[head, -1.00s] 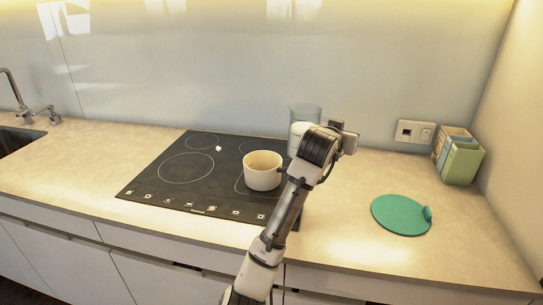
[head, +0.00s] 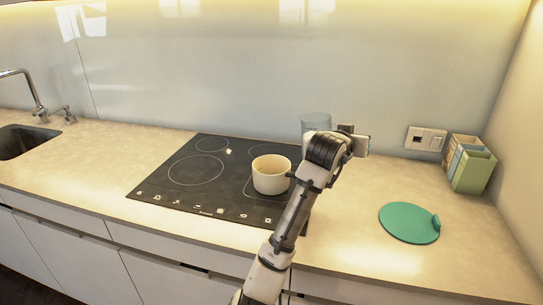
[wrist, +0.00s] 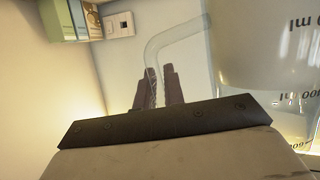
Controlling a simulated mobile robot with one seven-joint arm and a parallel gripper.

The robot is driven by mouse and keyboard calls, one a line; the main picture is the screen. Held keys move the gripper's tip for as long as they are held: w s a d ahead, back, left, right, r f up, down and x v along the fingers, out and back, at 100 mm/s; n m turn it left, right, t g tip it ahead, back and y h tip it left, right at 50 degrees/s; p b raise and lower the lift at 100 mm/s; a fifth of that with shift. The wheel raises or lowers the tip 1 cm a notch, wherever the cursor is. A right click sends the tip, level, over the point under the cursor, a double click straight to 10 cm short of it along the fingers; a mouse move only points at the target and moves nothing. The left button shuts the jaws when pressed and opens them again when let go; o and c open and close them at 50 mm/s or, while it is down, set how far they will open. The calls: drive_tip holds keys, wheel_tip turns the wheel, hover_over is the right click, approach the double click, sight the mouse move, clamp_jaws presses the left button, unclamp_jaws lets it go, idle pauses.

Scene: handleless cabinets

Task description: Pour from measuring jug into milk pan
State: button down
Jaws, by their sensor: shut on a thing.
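The measuring jug (head: 315,122) is clear and shows behind my arm at the right back of the hob in the head view. In the wrist view the jug (wrist: 285,60) fills the right side, with printed volume marks and a pale liquid low in it. My gripper (wrist: 158,85) is shut on the jug's clear handle. In the head view my wrist hides the fingers and most of the jug. The milk pan (head: 271,176) is cream-coloured and stands upright on the hob, left of my wrist. I cannot see what is inside the pan.
The black hob (head: 195,172) is set into the pale worktop (head: 95,150). Containers (head: 470,165) and a wall socket (head: 425,139) are at the back right. A sink (head: 25,140) is at the far left.

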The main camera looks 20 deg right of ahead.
sight(330, 117)
drive_tip(key=w+a+r+n, duration=0.1)
drive_tip(key=w+a+r+n+g+h+p, duration=0.1)
drive_tip(key=r+n, duration=0.1)
drive_tip(key=w+a+r+n+h+p, duration=0.1)
drive_tip(key=r, duration=0.1)
drive_tip(key=shift+w+a+r, duration=0.1)
drive_tip(key=shift+w+a, duration=0.1)
drive_tip(key=shift+w, duration=0.2)
idle(0.4)
drive_tip(key=shift+w+a+r+n+g+p, duration=0.3)
drive_tip(key=shift+w+a+r+n, duration=0.05)
drive_tip(key=shift+n, duration=0.45)
drive_tip(key=shift+w+f+h, duration=0.1)
drive_tip(key=shift+f+h, duration=0.05)
drive_tip(key=shift+h, duration=0.15)
drive_tip(key=shift+w+a+f+n, duration=0.1)
drive_tip(key=shift+w+a+n, duration=0.05)
drive_tip(key=shift+n, duration=0.15)
drive_tip(key=shift+w+a+f+n+b, duration=0.25)
drive_tip(key=shift+n+b, duration=0.15)
drive_tip(key=shift+b, duration=0.1)
idle(0.9)
drive_tip(key=shift+w+a+r+n+g+h, duration=0.15)
drive_tip(key=shift+w+a+n+h, duration=0.1)
drive_tip(key=shift+w+a+n, duration=0.25)
drive_tip(key=shift+w+a+r+n+g+h, duration=0.15)
drive_tip(key=shift+w+n+h, duration=0.1)
drive_tip(key=shift+n, duration=0.35)
idle(2.8)
